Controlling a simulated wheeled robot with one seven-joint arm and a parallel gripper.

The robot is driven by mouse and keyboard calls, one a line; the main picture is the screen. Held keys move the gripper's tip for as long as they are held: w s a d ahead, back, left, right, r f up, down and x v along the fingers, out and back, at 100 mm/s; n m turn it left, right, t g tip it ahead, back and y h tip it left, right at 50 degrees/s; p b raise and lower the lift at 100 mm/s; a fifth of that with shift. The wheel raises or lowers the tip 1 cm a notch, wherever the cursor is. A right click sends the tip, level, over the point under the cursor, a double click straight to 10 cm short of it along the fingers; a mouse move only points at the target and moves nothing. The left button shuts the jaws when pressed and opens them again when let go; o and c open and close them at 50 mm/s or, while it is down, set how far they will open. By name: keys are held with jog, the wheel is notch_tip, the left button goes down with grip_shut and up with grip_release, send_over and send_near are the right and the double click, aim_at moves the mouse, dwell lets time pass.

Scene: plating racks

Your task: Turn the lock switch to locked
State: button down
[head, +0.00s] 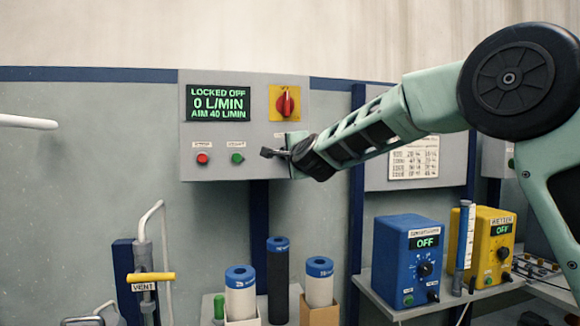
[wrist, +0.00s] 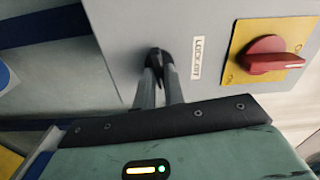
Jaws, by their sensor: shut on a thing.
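The grey control panel (head: 190,110) has a display (head: 217,103) that reads LOCKED OFF, 0 L/MIN, AIM 40 L/MIN. My gripper (head: 274,152) is at the lower right of the panel front. In the wrist view my gripper (wrist: 158,74) has its fingers close together on a small dark lock switch (wrist: 156,54), beside a white label that seems to read LOCKOUT (wrist: 197,58). The fingers hide most of the switch, so its turn angle cannot be told. A red rotary knob (head: 285,104) on a yellow plate sits above; it also shows in the wrist view (wrist: 265,57).
A red button (head: 202,158) and a green button (head: 237,158) sit left of my gripper. Below stand blue-capped cylinders (head: 278,270) and a yellow VENT handle (head: 151,277). A blue box (head: 405,260) and a yellow box (head: 487,245), both reading OFF, stand on a shelf at right.

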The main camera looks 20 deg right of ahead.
jog(key=shift+f+m+b, duration=0.15)
jog(key=shift+m+b, duration=0.35)
jog(key=shift+m, duration=0.1)
jog(key=c, duration=1.5)
grip_release()
jog(key=s+b, duration=0.3)
jog(key=s, duration=1.4)
jog(key=shift+s, duration=0.2)
